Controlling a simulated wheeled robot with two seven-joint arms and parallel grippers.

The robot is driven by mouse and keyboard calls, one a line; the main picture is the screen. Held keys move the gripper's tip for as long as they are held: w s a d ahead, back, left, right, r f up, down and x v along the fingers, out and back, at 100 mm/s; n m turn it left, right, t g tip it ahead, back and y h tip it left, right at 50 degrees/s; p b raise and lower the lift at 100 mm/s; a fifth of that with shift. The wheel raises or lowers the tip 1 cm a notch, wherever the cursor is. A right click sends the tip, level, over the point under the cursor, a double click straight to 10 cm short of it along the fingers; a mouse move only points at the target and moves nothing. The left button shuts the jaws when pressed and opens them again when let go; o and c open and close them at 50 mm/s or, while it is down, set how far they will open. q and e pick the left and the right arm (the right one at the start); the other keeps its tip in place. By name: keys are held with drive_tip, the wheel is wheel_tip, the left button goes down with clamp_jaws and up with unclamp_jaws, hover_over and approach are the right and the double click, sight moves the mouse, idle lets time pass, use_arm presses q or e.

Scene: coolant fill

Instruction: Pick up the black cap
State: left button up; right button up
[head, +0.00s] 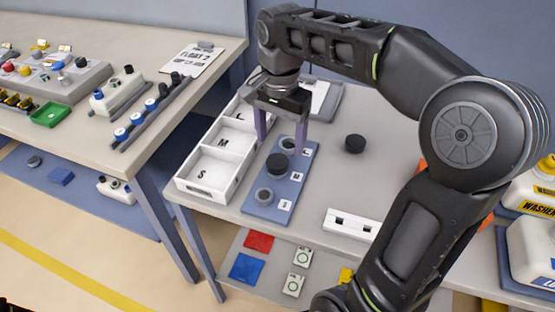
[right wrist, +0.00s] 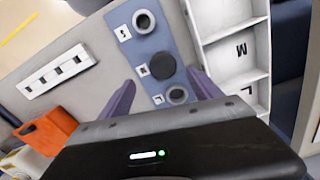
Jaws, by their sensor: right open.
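A round black cap (head: 277,163) sits on the middle spot of a blue board (head: 281,206), between two grey rings, one of them the near ring (head: 264,196). It also shows in the right wrist view (right wrist: 161,67). A second black round piece (head: 354,144) lies on the table to the right of the board. My right gripper (head: 281,148) points down over the board, fingers apart and empty. In the right wrist view its fingertips (right wrist: 162,78) lie either side of the black cap's near edge; I cannot tell how high above it they are. My left gripper is out of view.
A white tray (head: 208,185) with lettered compartments stands close left of the board. A white slotted block (head: 351,225) lies to the front right. An orange container (right wrist: 40,132) and white bottles stand at the right. Open table surrounds the second black piece.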

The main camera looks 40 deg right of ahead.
sight(278, 160)
drive_tip(key=shift+f, duration=1.3)
drive_tip(key=shift+w+f, duration=0.15)
drive_tip(key=shift+f, duration=1.2)
drive_tip(key=shift+w+f, duration=0.15)
drive_tip(key=shift+f, duration=1.15)
drive_tip(key=c, duration=1.6)
drive_tip(key=shift+o, duration=0.2)
drive_tip(key=shift+r, duration=0.15)
wheel_tip(278, 160, up, 10)
drive_tip(key=shift+f+p, duration=0.1)
drive_tip(key=shift+p, duration=0.25)
